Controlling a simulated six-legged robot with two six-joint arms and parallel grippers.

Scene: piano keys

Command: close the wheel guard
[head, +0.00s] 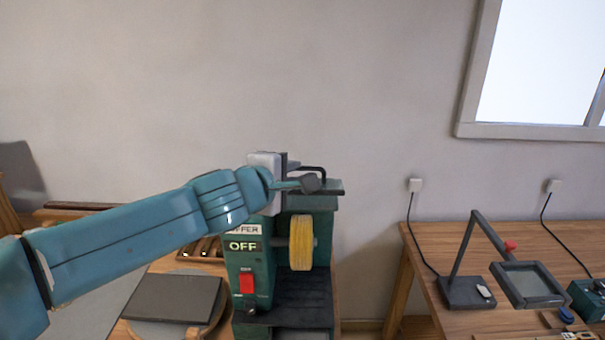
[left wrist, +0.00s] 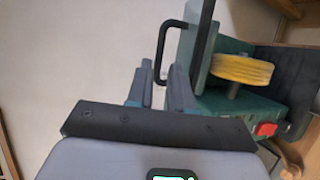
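The green buffer machine (head: 244,265) stands on the bench, with a yellow wheel (head: 301,243) exposed at its front. The wheel guard (head: 335,187) appears raised, lying flat above the wheel; its plate also shows in the left wrist view (left wrist: 198,45). A black bar handle (head: 318,168) stands up from the guard. My left gripper (head: 305,184) is at the handle. In the left wrist view its two fingers are apart, with the near end of the handle (left wrist: 160,50) between the fingertips. I cannot tell whether they touch it. My right gripper is not in view.
A red switch (head: 247,284) is on the machine's front below an OFF label. A dark flat plate (head: 172,298) lies left of the machine. A second bench (head: 420,265) at right holds a magnifier lamp (head: 530,284). A gap separates the benches.

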